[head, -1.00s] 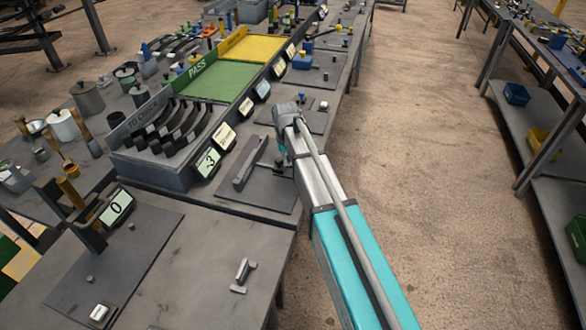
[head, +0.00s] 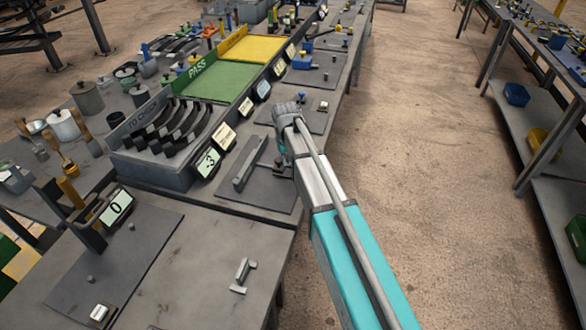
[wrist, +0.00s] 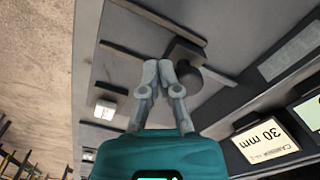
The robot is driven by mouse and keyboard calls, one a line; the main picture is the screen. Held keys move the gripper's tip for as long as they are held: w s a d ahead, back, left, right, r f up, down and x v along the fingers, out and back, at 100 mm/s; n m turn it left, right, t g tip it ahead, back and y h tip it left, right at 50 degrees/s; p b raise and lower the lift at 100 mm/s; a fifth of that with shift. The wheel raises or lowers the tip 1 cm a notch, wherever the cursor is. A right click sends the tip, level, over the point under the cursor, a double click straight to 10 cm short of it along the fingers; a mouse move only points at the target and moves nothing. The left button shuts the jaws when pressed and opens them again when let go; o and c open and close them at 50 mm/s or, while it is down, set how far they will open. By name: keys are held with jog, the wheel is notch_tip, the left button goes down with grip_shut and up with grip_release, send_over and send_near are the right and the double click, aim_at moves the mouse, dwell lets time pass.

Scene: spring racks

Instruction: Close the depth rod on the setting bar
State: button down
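A dark raised bar (head: 247,163), which looks like the setting bar, lies on a grey plate (head: 262,198) beside a display reading -3. In the wrist view a dark round knob on a block (wrist: 187,78) stands on a plate with thin dark strips; it may be the depth rod's end, but I cannot tell. My gripper (wrist: 159,70) has its two fingers close together, apparently shut, just left of this knob. I cannot tell whether they touch it. In the head view my own wrist and arm hide the fingers. No held object shows between the fingertips.
A tray of curved dark parts (head: 165,165) stands left of the bar. Open floor (head: 420,200) lies to the right.

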dwell(0.7)
jog(key=shift+r, duration=0.15)
notch_tip(320, 180, up, 7)
jog(key=p, duration=0.7)
dwell(0.7)
jog(key=shift+d, duration=0.1)
jog(key=s+d+m, duration=0.1)
jog(key=s+d, duration=0.6)
jog(key=s, duration=0.4)
jog(key=s+d+m, duration=0.1)
jog(key=s+d, duration=0.6)
jog(key=s, duration=0.4)
jog(key=shift+d, duration=0.2)
jog(key=shift+s, duration=0.1)
dwell(2.8)
